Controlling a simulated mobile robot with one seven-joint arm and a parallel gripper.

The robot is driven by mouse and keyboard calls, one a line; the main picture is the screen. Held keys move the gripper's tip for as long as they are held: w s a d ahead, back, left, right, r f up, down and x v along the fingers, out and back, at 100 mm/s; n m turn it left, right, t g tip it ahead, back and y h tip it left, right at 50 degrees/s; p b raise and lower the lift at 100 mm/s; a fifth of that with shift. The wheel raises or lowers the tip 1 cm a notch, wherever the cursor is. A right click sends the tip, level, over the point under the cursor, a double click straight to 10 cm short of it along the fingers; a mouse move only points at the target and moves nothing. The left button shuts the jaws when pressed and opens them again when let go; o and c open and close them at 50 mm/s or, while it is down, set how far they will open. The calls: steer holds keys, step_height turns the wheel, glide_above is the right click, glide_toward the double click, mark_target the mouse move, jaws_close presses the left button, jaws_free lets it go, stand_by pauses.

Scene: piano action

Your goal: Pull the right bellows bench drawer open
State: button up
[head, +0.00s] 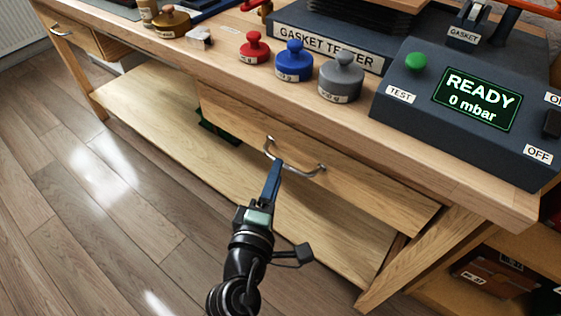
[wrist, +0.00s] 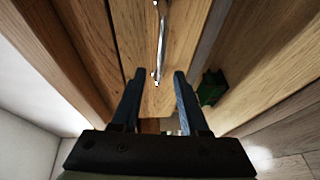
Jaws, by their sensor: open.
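The right drawer (head: 370,185) is a wooden front under the bench top with a curved metal bar handle (head: 310,173). It looks shut or nearly so. My gripper (head: 275,168) is at the handle, its blue fingers overlapping the bar's middle-left part in the head view. In the wrist view, my gripper (wrist: 157,76) is open, one finger on each side of the line of the handle (wrist: 162,35). The handle's near end lies about level with the fingertips. I cannot tell whether the fingers touch the bar. The drawer front (wrist: 185,30) also shows behind it.
The bench top (head: 185,65) holds blue, red and grey knobbed weights and a gasket tester console (head: 440,130). A lower shelf (head: 160,110) runs below the drawer, with a green object (head: 218,134) near it. A left drawer (head: 70,32) is at far left. Floor in front is clear.

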steer(key=shift+b+x, duration=0.3)
steer(key=shift+x, duration=2.05)
jaws_close()
